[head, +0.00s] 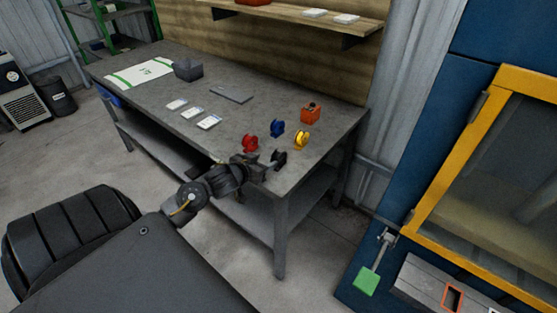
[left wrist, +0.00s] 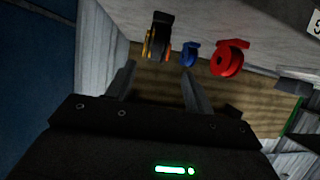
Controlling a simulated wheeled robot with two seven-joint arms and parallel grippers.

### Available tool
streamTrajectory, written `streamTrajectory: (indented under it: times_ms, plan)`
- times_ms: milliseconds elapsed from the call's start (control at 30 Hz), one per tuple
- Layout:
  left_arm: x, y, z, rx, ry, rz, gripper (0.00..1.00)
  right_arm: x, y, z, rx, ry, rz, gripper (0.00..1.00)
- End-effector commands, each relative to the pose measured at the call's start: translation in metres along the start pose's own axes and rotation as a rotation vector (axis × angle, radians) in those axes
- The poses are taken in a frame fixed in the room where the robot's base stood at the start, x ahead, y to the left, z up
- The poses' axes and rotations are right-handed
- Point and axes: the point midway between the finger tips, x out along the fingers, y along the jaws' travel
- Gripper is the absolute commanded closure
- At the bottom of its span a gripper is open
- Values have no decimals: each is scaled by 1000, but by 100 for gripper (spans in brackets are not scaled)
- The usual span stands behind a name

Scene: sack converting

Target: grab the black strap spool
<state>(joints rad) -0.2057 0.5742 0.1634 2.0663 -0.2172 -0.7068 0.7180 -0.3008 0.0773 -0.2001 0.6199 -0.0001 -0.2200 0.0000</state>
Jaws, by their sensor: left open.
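The black strap spool (head: 280,159) stands near the front right edge of the grey workbench. My left gripper (head: 266,166) is at the bench's front edge, just left of the black spool, and the spool partly blends with the dark fingers. In the left wrist view, which is upside down, my left gripper (left wrist: 157,72) is open with nothing between its fingers. The black spool (left wrist: 163,36) shows beyond the fingertips, overlapping the yellow spool (left wrist: 149,45). My right gripper is not in view.
White cards (head: 209,122) lie farther left. A yellow-framed machine (head: 450,150) stands at right.

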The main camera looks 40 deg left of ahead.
Motion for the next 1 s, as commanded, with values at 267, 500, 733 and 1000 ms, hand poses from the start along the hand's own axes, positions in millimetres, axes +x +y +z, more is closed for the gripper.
streamTrajectory:
  times_ms: [267,500,733,1000]
  plan:
    - [36,0,0,-2,0,-2,47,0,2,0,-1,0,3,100]
    - [44,2,0,-1,-1,-1,47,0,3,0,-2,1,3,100]
    - [77,7,3,-1,-2,-2,47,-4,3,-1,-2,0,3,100]
    - [91,7,4,1,-2,-2,47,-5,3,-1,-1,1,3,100]
